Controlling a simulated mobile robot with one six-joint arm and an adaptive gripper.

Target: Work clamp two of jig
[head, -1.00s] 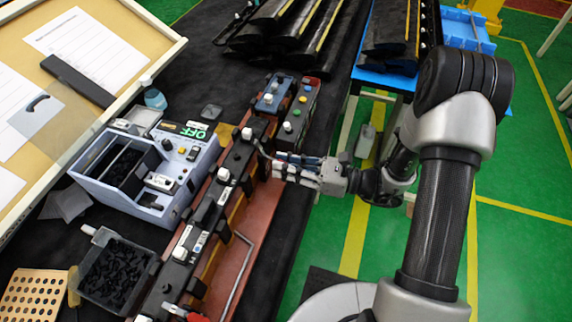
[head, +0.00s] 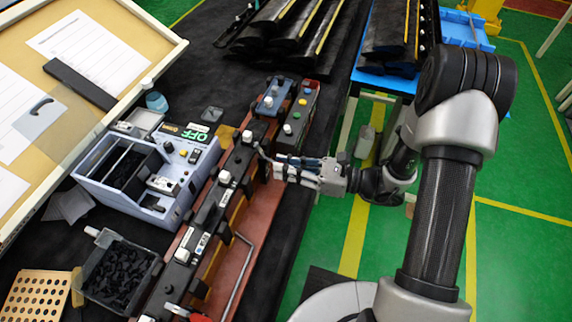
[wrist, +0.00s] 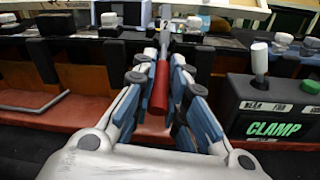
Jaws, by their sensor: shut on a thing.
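The jig is a long rail with black blocks and white knobs on a reddish base (head: 262,212), running along the bench edge in the head view. In the wrist view, a clamp with a metal lever (wrist: 165,42) and a red handle (wrist: 161,88) stands in the middle, under a small tag reading 2 (wrist: 166,13). My gripper (wrist: 160,78) is shut on the red handle, with one blue-padded finger on each side. In the head view, my gripper (head: 276,166) reaches the jig from the right; its fingers hide the handle there.
A box marked CLAMP (wrist: 275,112) with a white-tipped lever stands right of my gripper in the wrist view. A grey-blue box with an OFF display (head: 195,136) and a bin of black clips (head: 120,272) lie beyond the jig. Dark trim parts (head: 285,35) lie at the back.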

